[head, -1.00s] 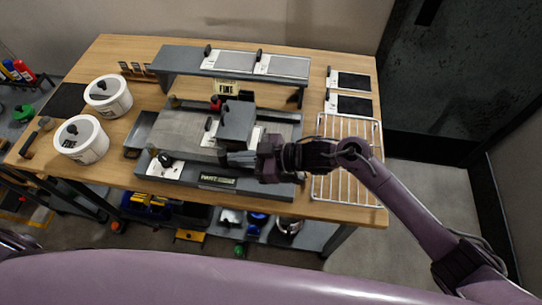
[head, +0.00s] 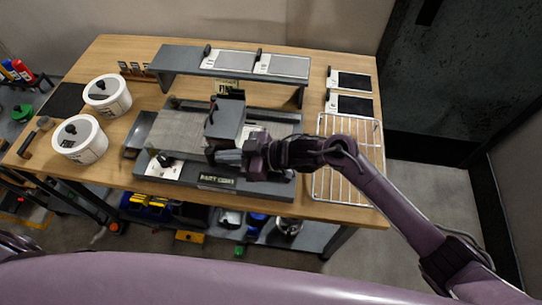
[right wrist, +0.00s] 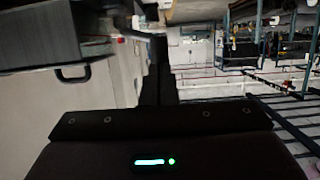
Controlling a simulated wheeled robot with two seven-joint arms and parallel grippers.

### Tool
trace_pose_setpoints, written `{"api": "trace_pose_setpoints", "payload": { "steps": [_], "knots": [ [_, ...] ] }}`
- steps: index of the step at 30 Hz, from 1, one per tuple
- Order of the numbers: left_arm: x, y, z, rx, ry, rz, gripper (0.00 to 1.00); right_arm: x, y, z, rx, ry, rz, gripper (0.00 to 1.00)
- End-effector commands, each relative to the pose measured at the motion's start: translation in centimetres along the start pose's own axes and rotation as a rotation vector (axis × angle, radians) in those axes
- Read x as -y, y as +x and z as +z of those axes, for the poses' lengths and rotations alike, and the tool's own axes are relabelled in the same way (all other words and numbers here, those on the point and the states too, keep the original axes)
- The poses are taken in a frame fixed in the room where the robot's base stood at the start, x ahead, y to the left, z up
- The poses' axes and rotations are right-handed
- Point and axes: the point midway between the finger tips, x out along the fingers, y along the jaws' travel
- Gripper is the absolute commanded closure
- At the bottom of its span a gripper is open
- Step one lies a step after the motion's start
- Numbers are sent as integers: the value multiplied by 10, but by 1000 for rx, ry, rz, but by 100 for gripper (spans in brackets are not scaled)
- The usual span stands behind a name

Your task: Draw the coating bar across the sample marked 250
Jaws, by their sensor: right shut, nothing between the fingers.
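The coating machine (head: 265,192) stands mid-table with a flat grey bed (head: 180,128). A dark grey block-shaped carriage (head: 225,118) stands across the bed; I take it to hold the coating bar, which I cannot make out. A white card edge (head: 254,133) shows right of the carriage. No marking 250 is readable. My right gripper (head: 222,156) is shut and empty, low at the carriage's front end; I cannot tell whether it touches. In the right wrist view its dark fingers (right wrist: 156,75) are together beside a grey block (right wrist: 40,35). My left gripper is out of view.
A raised grey shelf (head: 172,62) behind holds two grey panels (head: 234,60) (head: 288,66). Two black panels (head: 354,82) (head: 355,105) lie at the back right, above a wire rack (head: 330,180). Two white tubs (head: 107,96) (head: 80,140) stand at left.

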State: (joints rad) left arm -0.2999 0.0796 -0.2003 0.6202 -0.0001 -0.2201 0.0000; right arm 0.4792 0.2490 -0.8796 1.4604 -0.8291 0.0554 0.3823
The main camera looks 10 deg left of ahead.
Motion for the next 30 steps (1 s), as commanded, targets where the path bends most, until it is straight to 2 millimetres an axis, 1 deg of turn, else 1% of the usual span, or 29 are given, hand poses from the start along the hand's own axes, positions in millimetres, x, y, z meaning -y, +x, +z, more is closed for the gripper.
{"api": "trace_pose_setpoints", "payload": {
  "steps": [19, 25, 30],
  "knots": [
    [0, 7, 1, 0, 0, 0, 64, 1, 20, -7, -3, -2, -2, 100],
    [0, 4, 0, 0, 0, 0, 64, 0, 15, -6, -1, 0, -1, 100],
    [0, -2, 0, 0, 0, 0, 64, 0, 3, -3, 0, 1, 1, 100]
  ]
}}
